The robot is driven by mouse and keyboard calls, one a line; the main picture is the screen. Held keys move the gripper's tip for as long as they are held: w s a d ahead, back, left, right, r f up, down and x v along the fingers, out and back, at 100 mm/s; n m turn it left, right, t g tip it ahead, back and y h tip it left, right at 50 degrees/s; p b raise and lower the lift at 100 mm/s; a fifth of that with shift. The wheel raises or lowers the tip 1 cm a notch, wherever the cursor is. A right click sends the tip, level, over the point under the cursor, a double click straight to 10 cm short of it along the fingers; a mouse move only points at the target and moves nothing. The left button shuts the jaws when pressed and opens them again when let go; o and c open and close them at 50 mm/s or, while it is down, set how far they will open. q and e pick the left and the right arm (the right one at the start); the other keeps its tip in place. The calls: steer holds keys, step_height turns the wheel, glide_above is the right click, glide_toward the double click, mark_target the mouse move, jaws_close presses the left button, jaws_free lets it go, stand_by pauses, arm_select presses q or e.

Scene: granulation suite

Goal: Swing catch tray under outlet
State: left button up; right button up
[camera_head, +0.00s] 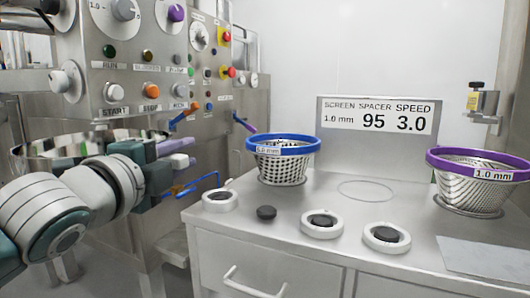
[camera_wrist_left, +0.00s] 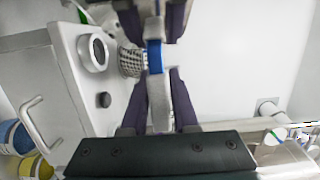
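My left gripper (camera_head: 186,153) reaches in from the left in front of the machine. Its two purple-grey fingers are apart, with nothing seen held between them. A thin bent blue bar (camera_head: 205,184) shows just below and beyond the fingers; I cannot tell whether it belongs to the catch tray. A wide round steel rim (camera_head: 45,146) lies behind my left arm, largely hidden. Neither the outlet nor the catch tray can be identified for certain. In the left wrist view, dark purple fingers frame a blue-rimmed basket (camera_wrist_left: 131,62) in the background. My right gripper is out of view.
The control panel (camera_head: 140,75) stands above my left gripper. On the counter (camera_head: 350,195) at right are a blue-rimmed basket (camera_head: 283,165), a purple-rimmed basket (camera_head: 475,185), several white rings and a dark puck (camera_head: 266,212). A sign (camera_head: 377,115) stands behind.

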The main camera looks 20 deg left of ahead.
arm_select(q)
jaws_close()
stand_by(1.0)
